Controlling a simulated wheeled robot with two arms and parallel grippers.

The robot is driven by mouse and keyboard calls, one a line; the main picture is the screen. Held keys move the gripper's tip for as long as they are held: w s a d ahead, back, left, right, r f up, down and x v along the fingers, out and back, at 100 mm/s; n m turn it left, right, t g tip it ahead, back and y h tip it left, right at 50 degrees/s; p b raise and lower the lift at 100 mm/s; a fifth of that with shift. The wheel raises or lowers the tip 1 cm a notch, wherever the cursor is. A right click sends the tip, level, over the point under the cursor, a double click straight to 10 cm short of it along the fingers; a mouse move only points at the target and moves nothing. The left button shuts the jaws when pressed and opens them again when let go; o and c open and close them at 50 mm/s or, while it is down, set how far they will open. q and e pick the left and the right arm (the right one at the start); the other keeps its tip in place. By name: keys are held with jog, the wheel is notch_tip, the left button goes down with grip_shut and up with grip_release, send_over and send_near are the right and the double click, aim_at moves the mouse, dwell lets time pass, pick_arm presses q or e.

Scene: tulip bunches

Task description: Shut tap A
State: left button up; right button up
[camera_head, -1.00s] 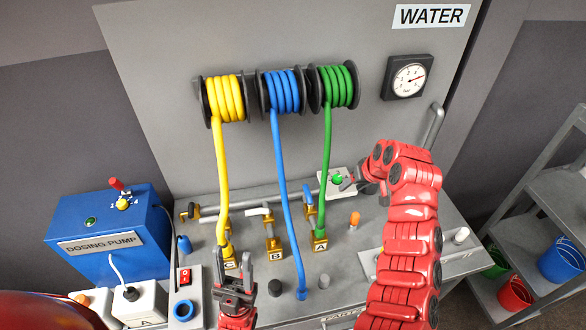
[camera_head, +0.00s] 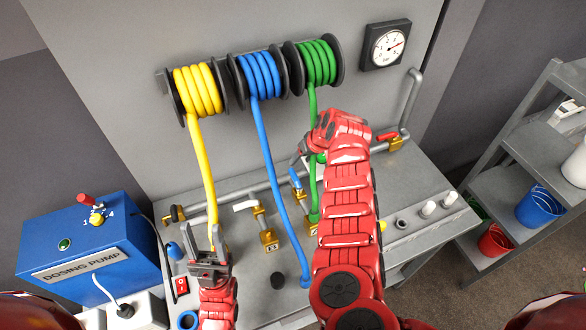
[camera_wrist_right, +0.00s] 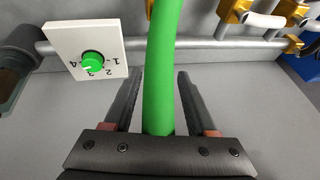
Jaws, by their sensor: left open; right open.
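Tap A, brass with a blue lever (camera_head: 295,178), stands at the foot of the green hose (camera_head: 314,195); my right arm partly hides it, and its letter plate is not visible. My left gripper (camera_head: 207,250) is open and empty at the foot of the yellow hose (camera_head: 203,180).
Tap B (camera_head: 267,237) with a white lever stands left of tap A, by the blue hose (camera_head: 272,170). A white dial plate (camera_wrist_right: 110,45) with a green knob is close in the wrist view. The blue dosing pump (camera_head: 85,245) is left; a shelf rack (camera_head: 490,190) is right.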

aim_at(293, 170)
jog(key=x, duration=0.4)
jog(key=shift+s+d+f+b, duration=0.15)
jog(key=shift+d+f+b, duration=0.15)
jog(key=shift+b, duration=0.1)
jog(key=b+x, duration=0.4)
jog(key=b, duration=0.1)
jog(key=shift+a+f, duration=0.15)
jog(key=shift+a, duration=0.05)
jog(key=shift+f+b, duration=0.1)
jog(key=shift+b, duration=0.5)
grip_shut()
